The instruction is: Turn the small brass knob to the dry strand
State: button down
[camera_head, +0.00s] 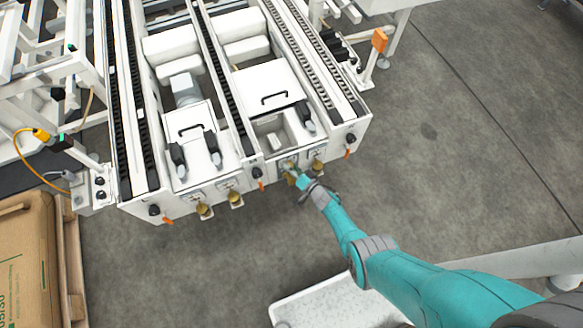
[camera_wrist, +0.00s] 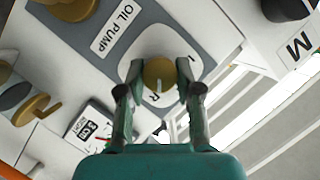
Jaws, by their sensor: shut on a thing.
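The small brass knob (camera_wrist: 159,76) is round and sits on a white plate on a grey panel, with the letter R beside it and another mark near the right finger. My gripper (camera_wrist: 160,70) has a finger on each side of the knob and is shut on it. In the head view my gripper (camera_head: 297,177) reaches the front face of the white machine (camera_head: 180,207), where the held knob is mostly hidden. The knob's exact pointing direction is hard to tell. No label naming a dry strand is readable.
An OIL PUMP label (camera_wrist: 117,30) lies up and left of the knob. Other brass knobs (camera_wrist: 30,109) are nearby, including a pair (camera_head: 204,211) farther left. A printed card (camera_wrist: 92,124) is lower left. An orange-tipped lever (camera_head: 261,185) stands left of my gripper. Open floor (camera_head: 450,170) lies right.

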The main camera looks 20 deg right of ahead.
jog(key=shift+m+y, duration=0.3)
jog(key=shift+m, duration=0.5)
dwell(0.4)
jog(key=c, duration=0.8)
grip_release()
jog(key=shift+d, duration=0.1)
jog(key=shift+o, duration=0.2)
jog(key=shift+s, duration=0.1)
jog(key=v, duration=1.1)
jog(key=shift+s, duration=0.4)
jog(key=shift+d, duration=0.1)
